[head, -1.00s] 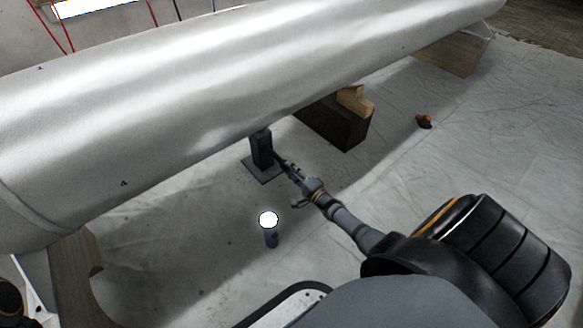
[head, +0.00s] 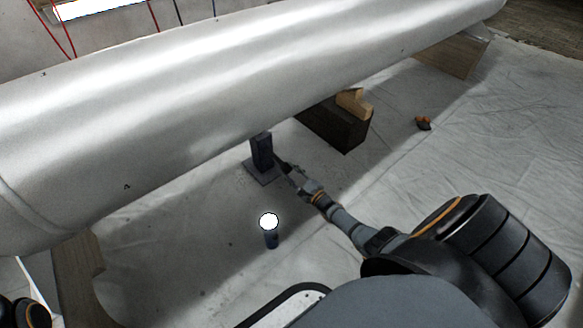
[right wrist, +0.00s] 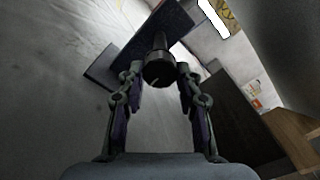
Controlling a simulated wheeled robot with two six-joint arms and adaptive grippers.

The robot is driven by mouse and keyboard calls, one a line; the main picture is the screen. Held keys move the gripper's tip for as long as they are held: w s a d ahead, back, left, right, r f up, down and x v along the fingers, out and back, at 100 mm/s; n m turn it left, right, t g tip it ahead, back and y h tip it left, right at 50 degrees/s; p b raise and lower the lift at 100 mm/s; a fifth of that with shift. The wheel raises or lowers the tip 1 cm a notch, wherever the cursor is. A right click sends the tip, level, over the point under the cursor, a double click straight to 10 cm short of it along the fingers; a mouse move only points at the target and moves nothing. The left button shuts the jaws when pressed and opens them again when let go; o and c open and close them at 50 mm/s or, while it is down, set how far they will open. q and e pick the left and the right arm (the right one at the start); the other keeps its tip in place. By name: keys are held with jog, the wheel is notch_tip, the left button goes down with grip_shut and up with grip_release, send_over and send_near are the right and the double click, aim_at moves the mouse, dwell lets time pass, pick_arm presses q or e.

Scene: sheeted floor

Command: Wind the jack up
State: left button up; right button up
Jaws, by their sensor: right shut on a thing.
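The jack (head: 262,151) is a dark upright post on a square base plate, under the big silver cylinder (head: 250,75). Its top is hidden by or meets the cylinder's underside; I cannot tell if they touch. My right gripper (head: 290,174) reaches in from the lower right to the jack's side. In the right wrist view the fingers (right wrist: 158,78) are shut on a dark round knob (right wrist: 158,72), which sticks out from the jack post (right wrist: 160,28). My left gripper is not in view.
A dark block with a wooden cradle (head: 335,124) stands right of the jack. Wooden supports stand at far right (head: 452,55) and lower left (head: 78,270). A lit lamp (head: 270,232) stands in front of the jack. A small orange-brown object (head: 423,123) lies on the sheet.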

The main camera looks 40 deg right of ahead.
jog(key=shift+m, duration=0.4)
jog(key=o, duration=1.2)
jog(key=shift+c, duration=0.2)
jog(key=s, duration=1.2)
jog(key=shift+d, duration=0.45)
